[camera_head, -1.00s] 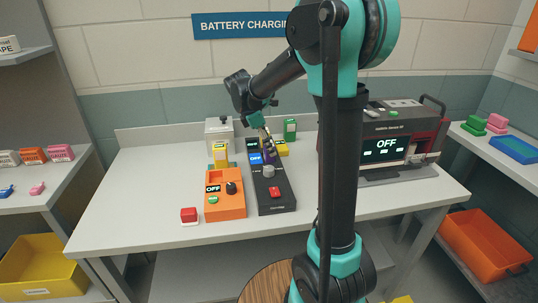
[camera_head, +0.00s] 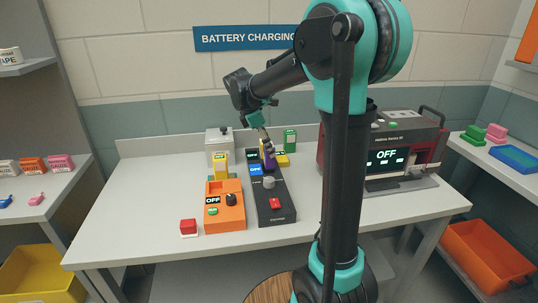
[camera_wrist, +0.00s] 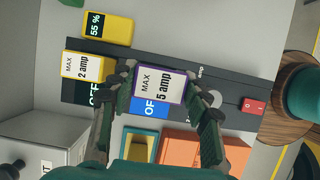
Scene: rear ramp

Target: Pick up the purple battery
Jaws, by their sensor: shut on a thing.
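The purple battery (camera_wrist: 158,85) has a white label reading "MAX 5 amp" and a purple edge. It sits between the fingers of my gripper (camera_wrist: 161,80), which is shut on it. In the head view, the battery (camera_head: 267,157) shows as a small purple strip under my gripper (camera_head: 266,143), over the back part of the black charger (camera_head: 278,215). It appears raised from the charger, but its lower end is hard to see. The charger has a blue "OFF" display, a grey knob and a red button.
A yellow battery (camera_wrist: 82,66) marked "MAX 2 amp" is beside the purple one. Another yellow pack (camera_wrist: 107,25) shows "55 %". An orange charger (camera_head: 225,212) with a yellow battery stands left of the black one. A large machine (camera_head: 385,155) stands right.

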